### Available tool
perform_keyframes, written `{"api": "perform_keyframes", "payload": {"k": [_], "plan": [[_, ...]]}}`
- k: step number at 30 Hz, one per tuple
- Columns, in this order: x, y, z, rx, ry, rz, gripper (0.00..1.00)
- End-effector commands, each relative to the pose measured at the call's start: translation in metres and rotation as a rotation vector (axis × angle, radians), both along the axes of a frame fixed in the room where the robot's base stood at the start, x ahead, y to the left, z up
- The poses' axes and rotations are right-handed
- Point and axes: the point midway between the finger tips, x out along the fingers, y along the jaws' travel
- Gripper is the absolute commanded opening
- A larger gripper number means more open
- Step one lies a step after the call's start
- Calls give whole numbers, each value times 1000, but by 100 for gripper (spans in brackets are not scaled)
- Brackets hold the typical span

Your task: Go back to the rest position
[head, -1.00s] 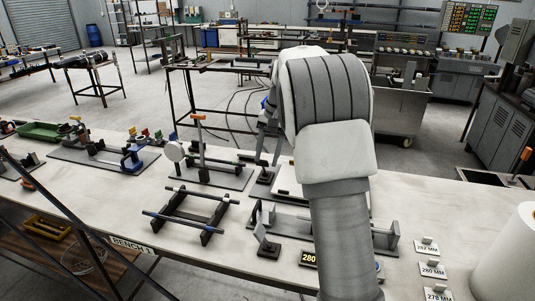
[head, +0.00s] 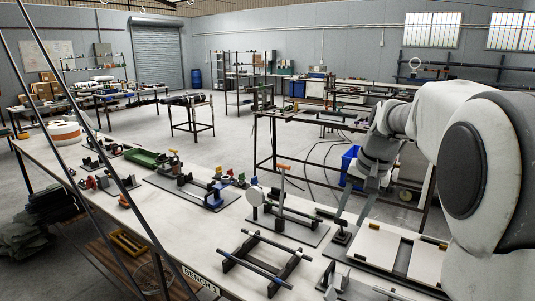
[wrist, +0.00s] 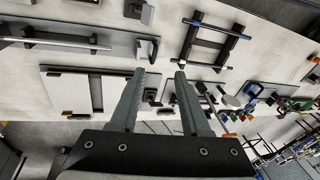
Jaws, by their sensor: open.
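My gripper (head: 355,208) hangs over the back right part of the bench in the head view, below my bent arm. In the wrist view its two grey fingers (wrist: 160,74) are apart with nothing between them. A black rack (head: 233,263) with rods across it stands on the white bench (head: 185,233), to the left of the gripper. The rack also shows in the wrist view (wrist: 213,42). A board with white plates (head: 375,243) lies near and below the gripper. My arm hides the right end of the bench.
A fixture with an orange-handled lever (head: 283,180) stands upright behind the rack. A fixture with blue parts (head: 212,192) and a green tray (head: 146,158) lie further left. Another table (head: 330,120) stands behind the bench. Open floor (head: 190,150) lies between them.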

Motion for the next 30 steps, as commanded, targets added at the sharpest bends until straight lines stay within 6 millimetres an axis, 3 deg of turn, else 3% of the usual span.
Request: {"api": "perform_keyframes", "payload": {"k": [6,13,24,30], "plan": [[-59,19,24,-41,-71,83,47],[-121,35,32,-96,-144,174,47],[-215,52,13,-215,-259,325,47],[-248,55,-5,-272,-302,383,47]]}}
